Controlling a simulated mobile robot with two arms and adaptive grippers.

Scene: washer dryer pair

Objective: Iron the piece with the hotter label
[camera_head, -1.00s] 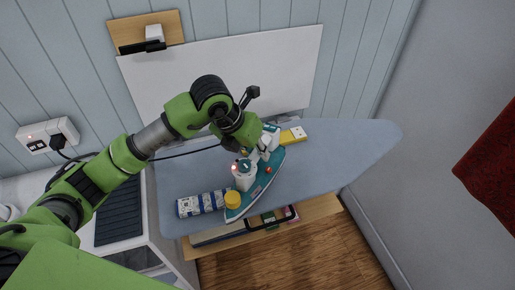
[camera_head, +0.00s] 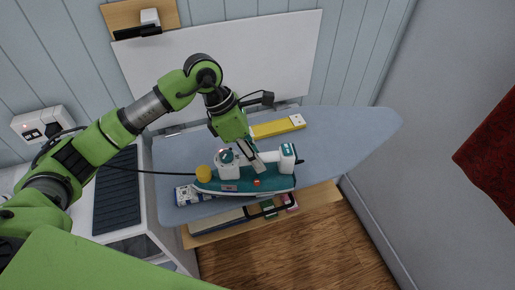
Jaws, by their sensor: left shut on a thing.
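The teal and white iron (camera_head: 244,184) lies lengthwise across the ironing board (camera_head: 345,135), its narrow end to the left. A round yellow part (camera_head: 204,173) shows at that end. My left gripper (camera_head: 258,164) is shut on the iron's handle from above. A blue and white patterned piece (camera_head: 186,196) lies at the board's left and is partly hidden by the iron; whether the iron touches it I cannot tell. A yellow piece with a white end (camera_head: 278,127) lies behind the iron, apart from it. I cannot read any label. My right gripper is not in view.
A white panel (camera_head: 225,60) stands behind the board. A wooden shelf (camera_head: 318,195) with several items is below the board's front edge. The board's right part is clear.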

